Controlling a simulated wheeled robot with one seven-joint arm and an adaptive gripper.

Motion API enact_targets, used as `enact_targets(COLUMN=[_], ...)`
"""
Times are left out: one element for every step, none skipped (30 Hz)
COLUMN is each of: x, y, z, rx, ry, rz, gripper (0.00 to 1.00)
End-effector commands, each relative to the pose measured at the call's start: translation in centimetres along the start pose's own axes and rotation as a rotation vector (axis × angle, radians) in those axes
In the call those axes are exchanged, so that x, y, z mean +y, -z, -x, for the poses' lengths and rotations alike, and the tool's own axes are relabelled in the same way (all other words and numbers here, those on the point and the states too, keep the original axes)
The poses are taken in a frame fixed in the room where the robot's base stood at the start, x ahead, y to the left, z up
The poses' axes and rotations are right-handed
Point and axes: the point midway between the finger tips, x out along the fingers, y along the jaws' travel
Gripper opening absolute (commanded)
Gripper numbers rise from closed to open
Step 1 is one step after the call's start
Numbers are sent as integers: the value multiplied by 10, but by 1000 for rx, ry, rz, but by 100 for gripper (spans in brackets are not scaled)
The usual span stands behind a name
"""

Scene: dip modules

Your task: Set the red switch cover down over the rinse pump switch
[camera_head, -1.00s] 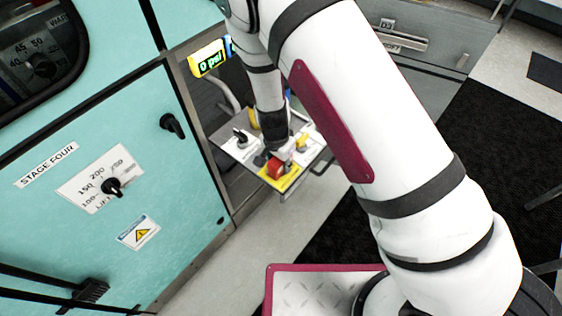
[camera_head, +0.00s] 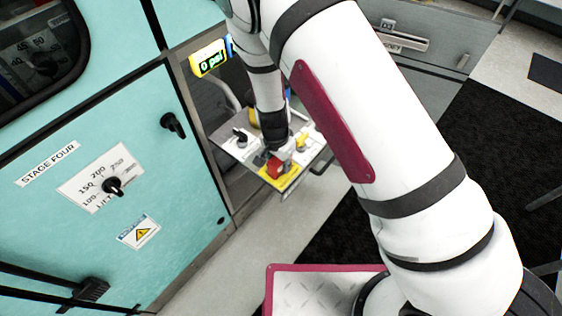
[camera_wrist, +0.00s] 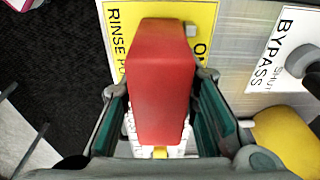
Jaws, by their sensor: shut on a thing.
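The red switch cover (camera_wrist: 160,85) fills the middle of the wrist view, between the two fingers of my gripper (camera_wrist: 162,125). My gripper is shut on its sides. The cover is in front of the yellow label (camera_wrist: 118,20) reading "RINSE PU…", and hides part of that label and the rinse pump switch. Whether the cover is hinged up or down is hard to tell. In the head view the red cover (camera_head: 275,169) shows at the yellow plate (camera_head: 290,180), just below my gripper (camera_head: 273,145).
A white "BYPASS" label (camera_wrist: 268,68) with a dark knob (camera_wrist: 302,62) lies to the right in the wrist view, near a yellow rounded part (camera_wrist: 288,138). A teal cabinet (camera_head: 100,230) stands left. A display (camera_head: 208,60) reads "0 psi".

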Motion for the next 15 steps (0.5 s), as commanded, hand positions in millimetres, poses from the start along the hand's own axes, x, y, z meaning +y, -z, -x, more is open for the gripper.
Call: enact_targets(x=[8, 8, 8, 8, 8, 9, 9, 9, 9, 9, 9, 9, 9, 8, 8], y=[-3, -3, -3, -4, -4, -4, -4, -4, -4, -4, -4, -4, -4, -4, -4], z=[-8, -8, -9, -9, -9, -9, -9, -9, -9, -8, -8, -8, -8, -8, -7], rx=[-9, -9, -9, -9, -9, -10, -10, -10, -10, -10, -10, -10, -10, -10, -9], ry=[-21, -21, -21, -22, -22, -22, -22, -23, -23, -23, -23, -23, -22, -21, -20], rz=[1, 1, 1, 1, 1, 1, 1, 0, 0, 1, 1, 1, 1, 1, 1], gripper=[0, 0, 0, 0, 0, 34, 41, 48, 51, 51, 51, 51, 51, 51, 51])
